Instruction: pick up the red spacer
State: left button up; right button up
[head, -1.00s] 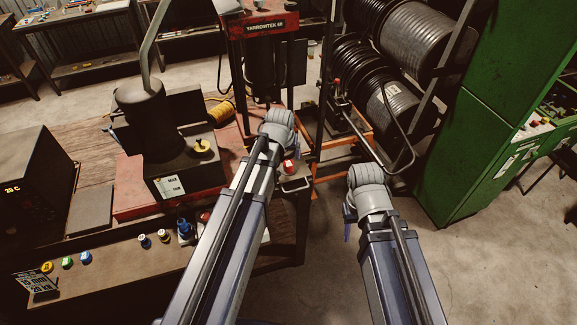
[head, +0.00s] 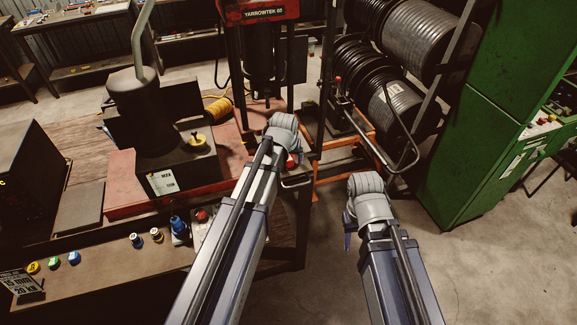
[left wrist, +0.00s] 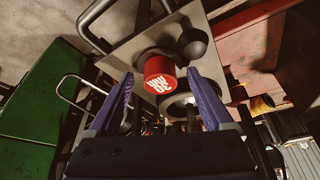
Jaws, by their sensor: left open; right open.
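The red spacer (left wrist: 159,72) is a short red cylinder with white lettering on its face. In the left wrist view it lies between the two blue-purple fingers of my left gripper (left wrist: 160,82), with gaps on both sides. It is at a pale plate (left wrist: 125,52), beside a dark round knob. In the head view a small part of the red spacer (head: 291,161) shows just beside my left wrist, and the fingers are hidden under that wrist. My right gripper (head: 348,240) is empty, over the floor to the right; its fingers show only partly.
A bench (head: 100,285) at the left holds yellow, green and blue pieces, small fittings and a red knob (head: 202,215). A dark crimper (head: 170,150) stands behind. A bent metal handle (head: 297,183) is close to the left wrist. Hose reels and a green cabinet (head: 485,130) stand right.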

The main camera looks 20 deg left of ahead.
pick_arm(q)
jog(key=shift+r, duration=0.1)
jog(key=shift+c, duration=0.6)
grip_shut()
